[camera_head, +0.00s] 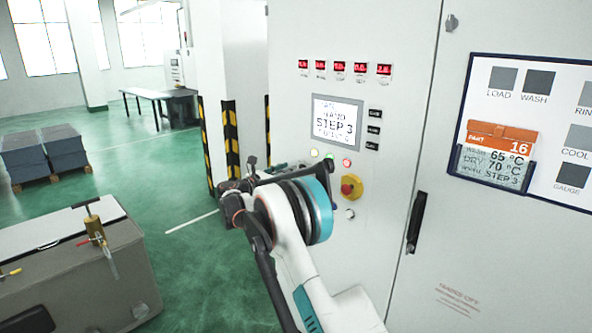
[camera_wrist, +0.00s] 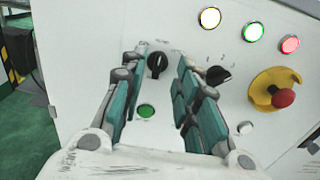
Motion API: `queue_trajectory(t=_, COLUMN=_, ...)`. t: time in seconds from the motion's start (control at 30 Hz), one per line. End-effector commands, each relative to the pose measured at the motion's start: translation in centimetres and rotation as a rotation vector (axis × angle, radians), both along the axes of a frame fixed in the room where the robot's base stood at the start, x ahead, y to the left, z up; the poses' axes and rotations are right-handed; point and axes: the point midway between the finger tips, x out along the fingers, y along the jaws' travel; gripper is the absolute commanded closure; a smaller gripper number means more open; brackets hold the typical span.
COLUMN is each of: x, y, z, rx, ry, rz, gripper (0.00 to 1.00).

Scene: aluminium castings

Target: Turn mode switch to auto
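In the wrist view, two black rotary switches sit on the white panel. One switch (camera_wrist: 157,64) shows between the fingertips of my gripper (camera_wrist: 162,60), its handle roughly upright. The other switch (camera_wrist: 217,75) is just right of the right finger, its handle slanted. The small labels above both are too blurred to read, so I cannot tell which is the mode switch. My gripper is open with nothing between its teal pads; contact with the switch cannot be made out. In the head view my gripper (camera_head: 250,178) is at the cabinet front, and my arm hides both switches.
A red emergency stop on yellow (camera_wrist: 283,97), a green button (camera_wrist: 146,111) and white, green and red lamps are close by. The cabinet screen (camera_head: 337,120) shows "HAND" and "STEP 3". A black door handle (camera_head: 416,222) is at right. A grey tank (camera_head: 75,270) stands at left.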

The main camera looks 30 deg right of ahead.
Motion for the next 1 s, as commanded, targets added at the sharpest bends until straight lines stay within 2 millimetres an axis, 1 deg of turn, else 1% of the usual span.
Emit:
queue_trajectory(t=0.03, x=0.3, y=-1.0, z=-0.1, rx=0.000, ry=0.000, rz=-0.002, gripper=0.71)
queue_trajectory(t=0.1, x=0.7, y=-2.2, z=0.0, rx=0.000, ry=0.000, rz=-0.002, gripper=0.71)
queue_trajectory(t=0.3, x=1.6, y=-4.4, z=0.0, rx=0.000, ry=-0.001, rz=0.000, gripper=0.71)
queue_trajectory(t=0.47, x=1.8, y=-5.1, z=0.0, rx=0.000, ry=-0.001, rz=0.000, gripper=0.71)
queue_trajectory(t=0.73, x=1.9, y=-5.1, z=0.0, rx=0.001, ry=-0.001, rz=0.001, gripper=0.71)
queue_trajectory(t=0.77, x=1.9, y=-5.1, z=0.0, rx=0.001, ry=-0.001, rz=0.001, gripper=0.78)
queue_trajectory(t=0.8, x=1.9, y=-5.1, z=0.0, rx=0.001, ry=-0.001, rz=0.001, gripper=0.87)
queue_trajectory(t=0.87, x=1.9, y=-5.1, z=0.0, rx=0.001, ry=-0.001, rz=0.001, gripper=1.00)
queue_trajectory(t=1.0, x=1.9, y=-5.1, z=0.0, rx=0.001, ry=-0.001, rz=0.001, gripper=1.00)
